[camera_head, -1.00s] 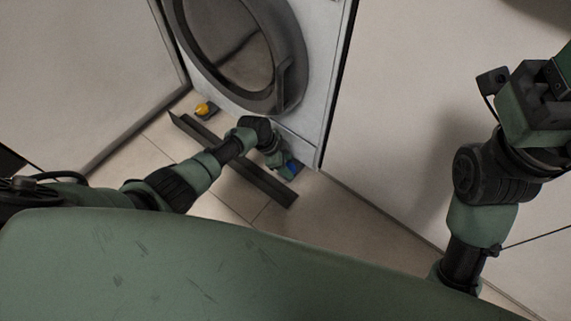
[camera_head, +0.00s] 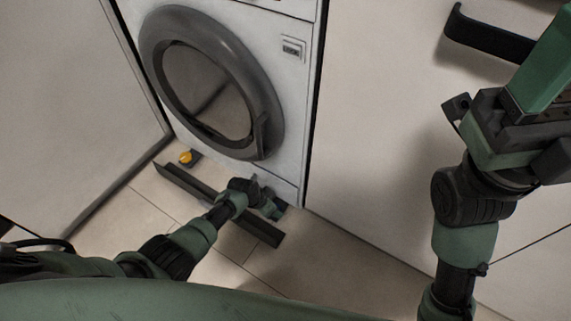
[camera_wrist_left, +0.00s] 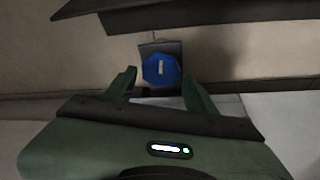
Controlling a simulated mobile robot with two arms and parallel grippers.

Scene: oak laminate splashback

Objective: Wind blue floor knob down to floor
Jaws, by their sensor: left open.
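The blue floor knob (camera_wrist_left: 162,70) shows in the left wrist view as a faceted blue cap with a pale slot mark, on a dark square base. My left gripper (camera_wrist_left: 159,76) is open, with one green finger on each side of the knob. Whether the fingers touch it I cannot tell. In the head view my left gripper (camera_head: 270,208) is low at the machine's bottom right corner and hides the blue knob. The washing machine (camera_head: 285,110) stands above it. My right arm rises at the right; its gripper fingers are not seen.
A long dark strip (camera_head: 190,184) lies on the floor in front of the machine, under my left arm. A black handle (camera_head: 490,38) is on the pale panel at upper right. Floor tiles at right are clear.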

